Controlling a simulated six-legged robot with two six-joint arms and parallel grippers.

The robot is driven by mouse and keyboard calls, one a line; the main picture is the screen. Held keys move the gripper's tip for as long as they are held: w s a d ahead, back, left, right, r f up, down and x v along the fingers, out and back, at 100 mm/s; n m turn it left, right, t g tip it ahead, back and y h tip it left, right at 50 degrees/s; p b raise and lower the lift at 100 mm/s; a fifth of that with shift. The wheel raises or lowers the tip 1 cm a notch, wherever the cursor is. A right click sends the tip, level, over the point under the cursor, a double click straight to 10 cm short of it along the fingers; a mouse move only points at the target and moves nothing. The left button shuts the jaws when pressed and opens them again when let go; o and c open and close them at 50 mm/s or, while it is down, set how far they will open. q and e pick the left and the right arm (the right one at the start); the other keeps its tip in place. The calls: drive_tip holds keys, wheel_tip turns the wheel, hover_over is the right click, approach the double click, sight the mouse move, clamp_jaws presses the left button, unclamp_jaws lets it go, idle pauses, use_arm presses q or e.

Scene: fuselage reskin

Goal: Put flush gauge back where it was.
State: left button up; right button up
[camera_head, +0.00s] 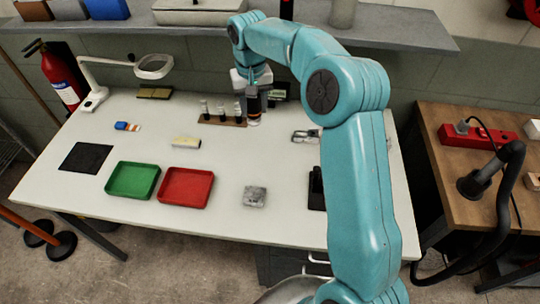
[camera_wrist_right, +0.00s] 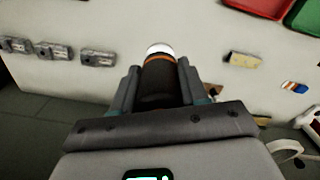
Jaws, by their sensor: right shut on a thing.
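My right gripper (camera_head: 254,98) is shut on a dark cylinder with an orange ring and a pale tip, which I take to be the flush gauge (camera_head: 253,117). In the right wrist view the gauge (camera_wrist_right: 158,80) sits between the two fingers of the gripper (camera_wrist_right: 156,88), its pale end pointing away from the wrist. In the head view the gauge hangs roughly upright at the back of the white table (camera_head: 130,205), just right of a wooden rack (camera_head: 222,122) with several small upright pieces. I cannot tell whether its tip touches the table. My left gripper is out of view.
Green (camera_head: 133,180) and red (camera_head: 186,187) trays, a cream block (camera_head: 186,142) and a grey metal block (camera_head: 255,196) lie in front. Grey metal parts (camera_head: 305,136) lie to the right. A magnifier lamp (camera_head: 154,67) stands back left. A shelf (camera_head: 400,30) overhangs the back.

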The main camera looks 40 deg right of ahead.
drive_tip(key=s+d+r+m, duration=0.1)
drive_tip(key=d, duration=0.4)
drive_tip(key=f+p, duration=0.1)
drive_tip(key=f, duration=1.7)
drive_tip(key=shift+a+f, duration=0.1)
drive_tip(key=shift+a, duration=0.1)
drive_tip(key=shift+w+f, duration=0.15)
drive_tip(key=shift+f, duration=0.2)
drive_tip(key=shift+f, duration=0.15)
drive_tip(key=o, duration=1.1)
drive_tip(key=shift+c, duration=0.2)
